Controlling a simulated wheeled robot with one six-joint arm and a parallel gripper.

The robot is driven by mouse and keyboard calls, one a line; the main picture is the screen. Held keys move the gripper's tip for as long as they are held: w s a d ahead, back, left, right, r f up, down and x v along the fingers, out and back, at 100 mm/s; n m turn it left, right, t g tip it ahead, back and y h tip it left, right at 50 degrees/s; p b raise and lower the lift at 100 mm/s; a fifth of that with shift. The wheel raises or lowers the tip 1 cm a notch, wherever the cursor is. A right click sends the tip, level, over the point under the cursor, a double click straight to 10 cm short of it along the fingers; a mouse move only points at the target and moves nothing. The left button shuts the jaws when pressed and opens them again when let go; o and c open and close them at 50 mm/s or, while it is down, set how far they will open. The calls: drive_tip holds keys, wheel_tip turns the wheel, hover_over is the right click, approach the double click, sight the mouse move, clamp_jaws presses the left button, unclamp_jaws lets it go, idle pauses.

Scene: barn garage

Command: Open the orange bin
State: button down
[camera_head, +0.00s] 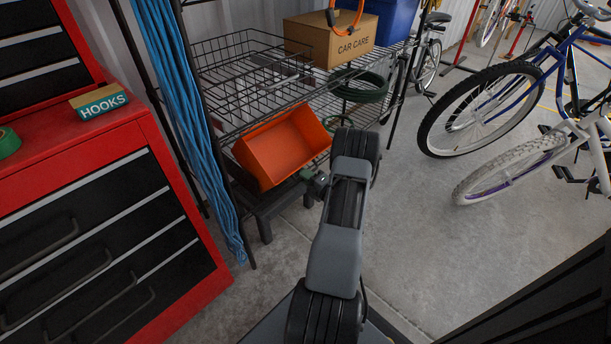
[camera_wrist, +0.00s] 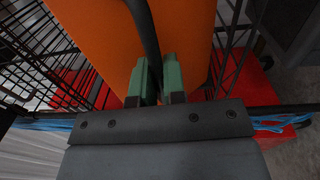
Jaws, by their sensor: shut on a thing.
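The orange bin (camera_head: 275,152) sits tilted on the wire rack's lower level in the head view, its open side facing the front. My gripper (camera_head: 312,178) is at the bin's lower right front edge, partly hidden by my arm. In the wrist view, the orange bin (camera_wrist: 98,45) fills the upper middle. The exact contact is hard to see.
The wire rack (camera_head: 225,118) holds a wire basket (camera_head: 245,75), a cardboard box (camera_head: 330,38) and a coiled dark green hose (camera_head: 357,86). Blue cords (camera_head: 178,95) hang left of it, beside a red tool cabinet (camera_head: 140,135). Bicycles (camera_head: 480,112) stand right. Floor between is clear.

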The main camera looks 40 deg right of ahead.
drive_tip(key=c, duration=1.2)
unclamp_jaws()
drive_tip(key=shift+w, duration=0.1)
drive_tip(key=s+p, duration=0.3)
drive_tip(key=s, duration=1)
drive_tip(key=shift+s+d+f, duration=0.15)
drive_tip(key=shift+s+f, duration=0.25)
drive_tip(key=shift+f, duration=0.05)
